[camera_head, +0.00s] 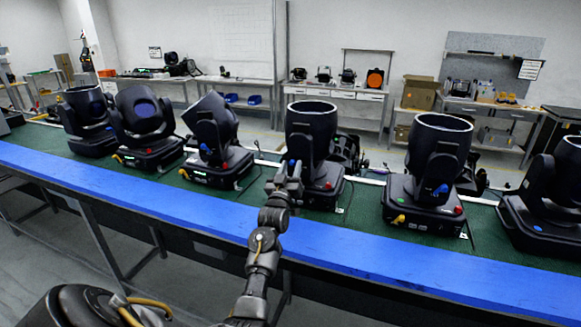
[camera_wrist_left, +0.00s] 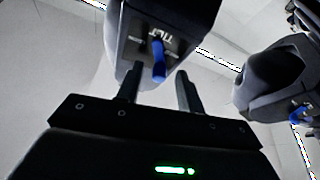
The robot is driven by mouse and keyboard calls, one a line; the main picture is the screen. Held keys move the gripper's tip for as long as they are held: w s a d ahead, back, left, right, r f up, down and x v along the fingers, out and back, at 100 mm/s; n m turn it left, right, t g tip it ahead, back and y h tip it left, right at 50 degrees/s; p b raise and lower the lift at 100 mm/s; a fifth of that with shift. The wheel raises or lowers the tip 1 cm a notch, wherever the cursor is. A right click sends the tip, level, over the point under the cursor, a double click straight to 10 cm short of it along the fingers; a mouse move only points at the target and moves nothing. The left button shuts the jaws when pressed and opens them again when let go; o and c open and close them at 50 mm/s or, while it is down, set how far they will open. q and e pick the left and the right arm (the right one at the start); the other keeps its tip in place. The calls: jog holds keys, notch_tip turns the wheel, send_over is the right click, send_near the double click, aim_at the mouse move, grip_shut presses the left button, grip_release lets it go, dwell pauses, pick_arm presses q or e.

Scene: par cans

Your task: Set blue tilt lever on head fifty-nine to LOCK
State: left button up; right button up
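A black moving-head light (camera_head: 312,128) stands upright on the bench, directly beyond my left gripper (camera_head: 289,168). In the left wrist view, its dark arm (camera_wrist_left: 165,20) carries a TILT label and a blue tilt lever (camera_wrist_left: 159,62). The small lock markings beside the lever are too blurred to read. My left gripper also shows in the wrist view (camera_wrist_left: 157,72), with its two fingers apart and the lever's tip in the gap between them. I cannot tell whether either finger touches it. No head number is readable. My right gripper is out of view.
Several similar heads stand along the green bench top (camera_head: 262,192), including one to the right (camera_head: 438,165) and a tilted one to the left (camera_head: 212,140). A blue front edge (camera_head: 380,256) runs along the bench. A neighbouring head (camera_wrist_left: 270,85) shows in the wrist view.

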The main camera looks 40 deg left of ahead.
pick_arm(q)
grip_shut()
jog(key=shift+m+h, duration=0.4)
jog(key=shift+m, duration=0.2)
jog(key=m+h, duration=0.2)
jog(key=m, duration=0.2)
jog(key=d+m+h+b, duration=0.1)
jog(key=m+h, duration=0.1)
jog(key=m, duration=0.3)
jog(key=d+m+h+b, duration=0.1)
jog(key=m+h, duration=0.2)
jog(key=m, duration=0.2)
jog(key=shift+w+r+t, duration=0.15)
jog(key=shift+w+t, duration=0.2)
jog(key=shift+t, duration=0.05)
jog(key=shift+d+m+h, duration=0.1)
jog(key=shift+m+h, duration=0.2)
jog(key=shift+m, duration=0.6)
